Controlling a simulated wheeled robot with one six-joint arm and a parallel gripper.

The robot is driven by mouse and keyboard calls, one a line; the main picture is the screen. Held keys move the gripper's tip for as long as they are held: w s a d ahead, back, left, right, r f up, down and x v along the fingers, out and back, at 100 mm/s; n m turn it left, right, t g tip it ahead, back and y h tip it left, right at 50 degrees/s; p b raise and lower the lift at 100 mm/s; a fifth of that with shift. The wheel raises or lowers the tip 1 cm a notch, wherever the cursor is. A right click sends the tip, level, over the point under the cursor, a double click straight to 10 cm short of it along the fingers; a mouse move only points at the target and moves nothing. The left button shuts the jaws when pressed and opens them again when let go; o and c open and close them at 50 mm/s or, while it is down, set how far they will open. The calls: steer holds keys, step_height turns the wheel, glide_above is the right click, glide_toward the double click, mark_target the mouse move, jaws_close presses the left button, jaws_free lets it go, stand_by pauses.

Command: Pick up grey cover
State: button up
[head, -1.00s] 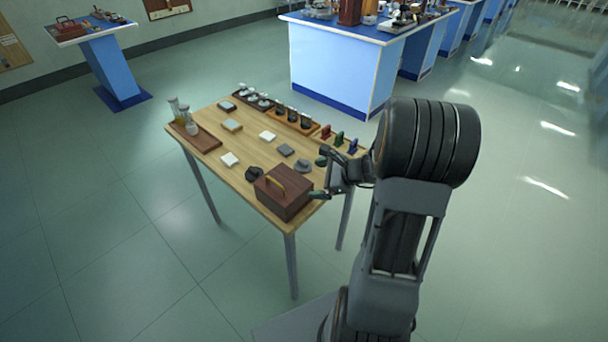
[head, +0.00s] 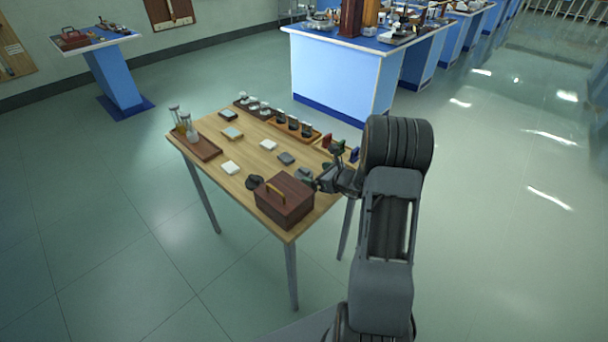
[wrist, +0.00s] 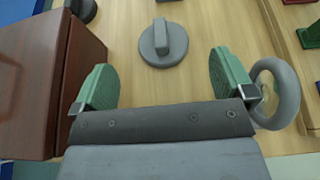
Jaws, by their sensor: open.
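The grey cover (wrist: 163,46) is a round grey disc with a raised bar handle, lying on the wooden table. In the wrist view it is beyond the fingertips, roughly centred between them. My gripper (wrist: 164,80) is open, with a green pad on each finger and nothing between them. In the head view my gripper (head: 316,179) is low over the table's right side, close by the grey cover (head: 303,173), which it partly hides. Whether they touch cannot be told there.
A grey ring (wrist: 276,92) is beside the right finger. A black knob-like object (head: 254,182), small blocks and coloured stands (head: 338,147) share the table.

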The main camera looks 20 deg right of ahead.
mark_target(308, 172)
steer(key=shift+p+x, duration=0.3)
steer(key=shift+x, duration=2.45)
steer(key=c, duration=1)
steer(key=shift+r, duration=0.1)
